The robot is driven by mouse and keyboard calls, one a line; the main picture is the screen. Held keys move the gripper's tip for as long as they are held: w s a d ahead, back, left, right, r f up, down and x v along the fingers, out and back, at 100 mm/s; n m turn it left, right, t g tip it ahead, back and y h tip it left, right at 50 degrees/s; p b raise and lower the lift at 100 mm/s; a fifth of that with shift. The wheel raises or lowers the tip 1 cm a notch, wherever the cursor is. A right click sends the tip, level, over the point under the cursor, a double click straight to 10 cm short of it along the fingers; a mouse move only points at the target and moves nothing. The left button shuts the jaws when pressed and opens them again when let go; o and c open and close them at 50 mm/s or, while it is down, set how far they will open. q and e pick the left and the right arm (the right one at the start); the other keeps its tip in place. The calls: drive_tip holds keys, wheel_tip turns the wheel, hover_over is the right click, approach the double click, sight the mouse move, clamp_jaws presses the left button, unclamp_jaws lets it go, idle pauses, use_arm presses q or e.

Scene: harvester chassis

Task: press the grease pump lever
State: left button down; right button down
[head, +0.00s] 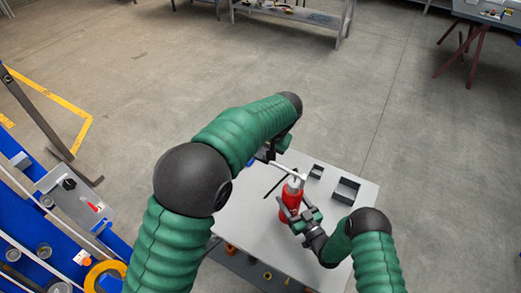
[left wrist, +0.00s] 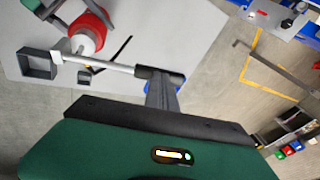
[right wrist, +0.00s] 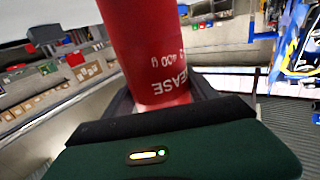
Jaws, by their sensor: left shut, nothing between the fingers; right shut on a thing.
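The red grease pump (head: 291,194) stands above the grey table, its silver lever (head: 284,169) reaching up and left from its head. In the left wrist view, the lever (left wrist: 112,67) runs sideways to a dark grip. My left gripper (head: 266,155) is shut and empty at the lever's free end; its fingers (left wrist: 161,88) look close against the dark grip, though I cannot tell whether they touch. My right gripper (head: 301,217) is shut around the pump's red body, which fills the upper middle of the right wrist view (right wrist: 147,50), with white lettering on it.
The grey table (head: 245,215) carries two dark open boxes (head: 347,190) (head: 316,171) behind the pump. Orange and yellow round parts (head: 267,275) lie below its front edge. A blue machine frame (head: 35,235) stands at the left.

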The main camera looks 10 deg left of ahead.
use_arm(q)
drive_tip(key=shift+a+f+h, duration=0.25)
drive_tip(key=shift+f+h, duration=0.05)
drive_tip(key=shift+f, duration=0.15)
wheel_tip(320, 180, down, 8)
drive_tip(key=a+h, duration=0.2)
drive_tip(key=h, duration=0.2)
drive_tip(key=shift+a+f+n+g, duration=0.25)
drive_tip(key=shift+n+g, duration=0.05)
drive_tip(key=shift+g, duration=0.1)
drive_tip(key=shift+h, duration=0.3)
drive_tip(key=shift+s+f, duration=0.1)
drive_tip(key=v, duration=1.4)
drive_tip(key=shift+w+a+r, duration=0.35)
drive_tip(key=shift+a, duration=0.05)
